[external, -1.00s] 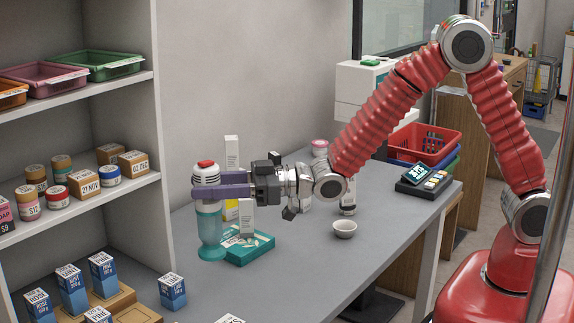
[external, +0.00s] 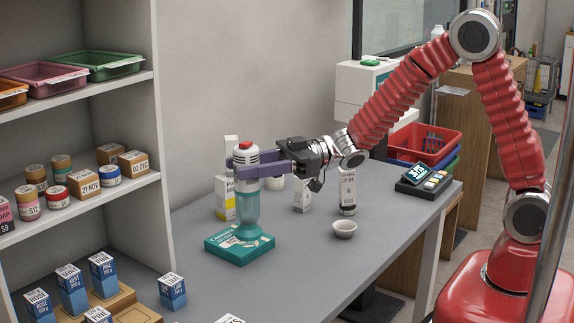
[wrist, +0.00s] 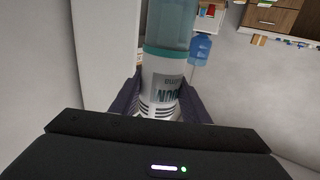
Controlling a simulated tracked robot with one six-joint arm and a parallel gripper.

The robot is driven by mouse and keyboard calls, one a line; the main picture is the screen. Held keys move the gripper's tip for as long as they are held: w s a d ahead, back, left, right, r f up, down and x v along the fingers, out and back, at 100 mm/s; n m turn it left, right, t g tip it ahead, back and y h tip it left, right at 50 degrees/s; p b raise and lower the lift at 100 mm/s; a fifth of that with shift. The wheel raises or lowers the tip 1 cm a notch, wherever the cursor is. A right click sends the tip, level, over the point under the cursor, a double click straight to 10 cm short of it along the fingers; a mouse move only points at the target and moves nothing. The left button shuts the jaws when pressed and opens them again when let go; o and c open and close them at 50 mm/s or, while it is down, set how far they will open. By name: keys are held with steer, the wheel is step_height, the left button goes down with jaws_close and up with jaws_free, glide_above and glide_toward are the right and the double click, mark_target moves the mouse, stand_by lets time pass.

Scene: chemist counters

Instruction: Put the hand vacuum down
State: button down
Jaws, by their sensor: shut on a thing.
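The hand vacuum (external: 247,205) has a white top with a red button and a clear teal lower part. It is upright, and its lower end overlaps the flat teal box (external: 226,250) on the counter. I cannot tell whether it touches the box or hangs just above or in front of it. My gripper (external: 239,166) has purple fingers shut around the white top from the right. In the wrist view the hand vacuum (wrist: 169,65) lies between both fingers, its teal end pointing away.
The grey counter (external: 300,260) is clear at the front middle. White and yellow cartons (external: 223,200) stand behind the vacuum. A blue carton (external: 172,291) is at front left, beside the shelf unit (external: 125,200).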

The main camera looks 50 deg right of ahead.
steer(key=s+d+f+n+g+y, duration=0.1)
steer(key=s+d+n+g, duration=0.4)
steer(key=s+d, duration=1)
steer(key=g+y, duration=0.1)
steer(key=g, duration=0.2)
steer(key=shift+f+n+g, duration=0.4)
steer(key=shift+f, duration=0.1)
steer(key=shift+w+f, duration=0.1)
steer(key=shift+f, duration=2.75)
steer(key=shift+f, duration=2.2)
steer(key=c, duration=1)
jaws_free()
